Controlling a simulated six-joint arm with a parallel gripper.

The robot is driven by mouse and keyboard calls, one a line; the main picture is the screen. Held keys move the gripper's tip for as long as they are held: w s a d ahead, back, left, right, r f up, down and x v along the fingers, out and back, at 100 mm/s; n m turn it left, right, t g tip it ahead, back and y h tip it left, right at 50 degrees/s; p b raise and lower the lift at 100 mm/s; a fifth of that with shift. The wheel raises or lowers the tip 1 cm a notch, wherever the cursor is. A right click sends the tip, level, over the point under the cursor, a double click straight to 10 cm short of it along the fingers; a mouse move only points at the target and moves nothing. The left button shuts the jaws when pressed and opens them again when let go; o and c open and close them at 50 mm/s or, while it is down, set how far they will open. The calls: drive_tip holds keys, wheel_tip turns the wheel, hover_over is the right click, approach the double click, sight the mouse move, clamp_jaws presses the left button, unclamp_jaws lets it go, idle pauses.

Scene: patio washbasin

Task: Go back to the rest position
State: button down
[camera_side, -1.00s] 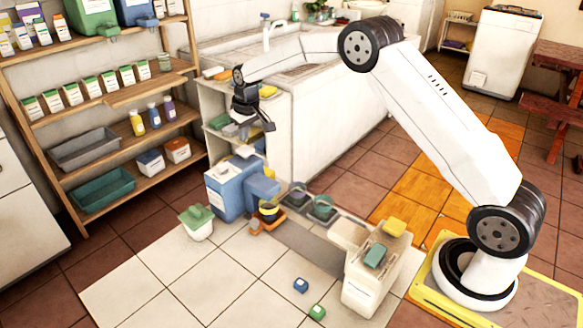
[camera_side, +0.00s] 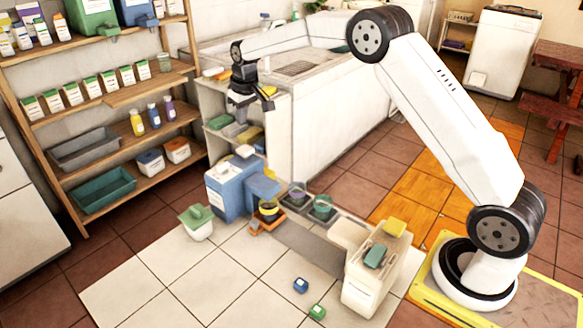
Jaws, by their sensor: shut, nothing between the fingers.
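My gripper (camera_side: 254,104) hangs from my outstretched arm in front of the open shelves at the end of the washbasin counter (camera_side: 310,145). It is shut and empty, with its fingers small and dark in this view. It is above and apart from the blue container (camera_side: 226,190) on the floor. A yellow item (camera_side: 249,134) and a green item (camera_side: 219,122) lie on the counter's shelf close below it.
A wooden rack (camera_side: 120,145) with bottles, boxes and trays stands at the left. Buckets (camera_side: 320,208), a white bin (camera_side: 197,222) and a white caddy (camera_side: 372,275) stand on the floor. Two small blocks (camera_side: 301,285) lie on the front tiles, which are otherwise clear.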

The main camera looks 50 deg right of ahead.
drive_tip(key=shift+s, duration=0.1)
drive_tip(key=s+a+f, duration=0.1)
drive_tip(key=s+a, duration=0.1)
drive_tip(key=s, duration=0.9)
drive_tip(key=s+a+f, duration=0.2)
drive_tip(key=s, duration=0.9)
drive_tip(key=s+a+f, duration=0.2)
drive_tip(key=s, duration=0.9)
drive_tip(key=shift+a+f, duration=0.25)
